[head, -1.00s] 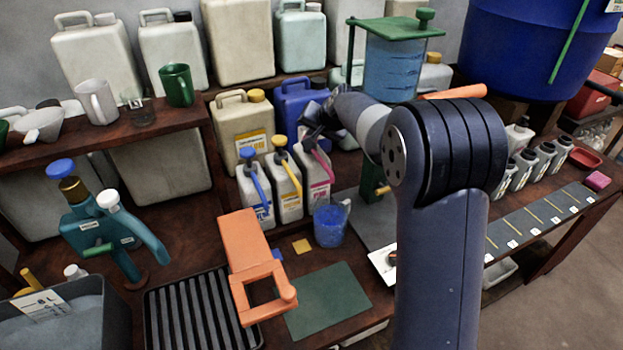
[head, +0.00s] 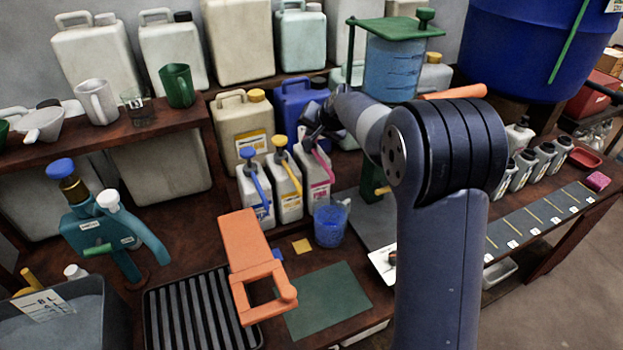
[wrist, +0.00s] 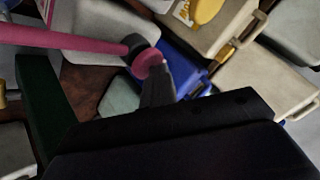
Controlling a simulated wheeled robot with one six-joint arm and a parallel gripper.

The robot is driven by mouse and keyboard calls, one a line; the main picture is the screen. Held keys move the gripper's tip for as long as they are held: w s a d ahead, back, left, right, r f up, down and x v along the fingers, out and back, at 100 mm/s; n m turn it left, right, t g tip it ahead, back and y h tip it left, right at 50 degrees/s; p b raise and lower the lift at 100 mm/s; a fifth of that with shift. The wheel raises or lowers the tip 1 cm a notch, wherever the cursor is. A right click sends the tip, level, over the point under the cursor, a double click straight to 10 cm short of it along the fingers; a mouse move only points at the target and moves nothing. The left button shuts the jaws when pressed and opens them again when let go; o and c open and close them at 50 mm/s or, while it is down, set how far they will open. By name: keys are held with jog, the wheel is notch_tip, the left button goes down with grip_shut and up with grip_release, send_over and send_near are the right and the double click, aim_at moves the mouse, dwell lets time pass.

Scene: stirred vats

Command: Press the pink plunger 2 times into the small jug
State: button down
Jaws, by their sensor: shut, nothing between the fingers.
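The pink plunger (head: 310,146) tops the rightmost of three white pump bottles (head: 316,188), and its pink spout slants down to the right. The small jug (head: 330,228), blue with a clear handle, stands on the bench just in front of that bottle, near the spout's lower end. My gripper (head: 312,136) is shut and empty, right over the plunger head in the head view and partly hiding it. In the wrist view my gripper's fingertips (wrist: 154,74) are at the pink plunger head (wrist: 148,62); I cannot tell whether they touch it.
Blue-topped (head: 248,153) and yellow-topped (head: 280,142) pumps stand close on the left. A blue canister (head: 296,105) and a beige canister (head: 240,125) stand behind. An orange clamp-like piece (head: 245,245) and a green mat (head: 325,300) lie in front. A green-topped tank (head: 392,70) stands right.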

jog(key=shift+s+f, duration=0.15)
jog(key=shift+f, duration=0.45)
jog(key=shift+s+f+b, duration=0.1)
jog(key=shift+f+b, duration=0.35)
jog(key=shift+b, duration=0.1)
jog(key=shift+r, duration=0.1)
jog(key=shift+w+r+p, duration=0.2)
jog(key=shift+r+p, duration=0.95)
jog(key=shift+r, duration=0.4)
jog(key=shift+w+r+p, duration=0.15)
jog(key=shift+r+p, duration=1)
jog(key=shift+r, duration=0.4)
jog(key=shift+r, duration=0.1)
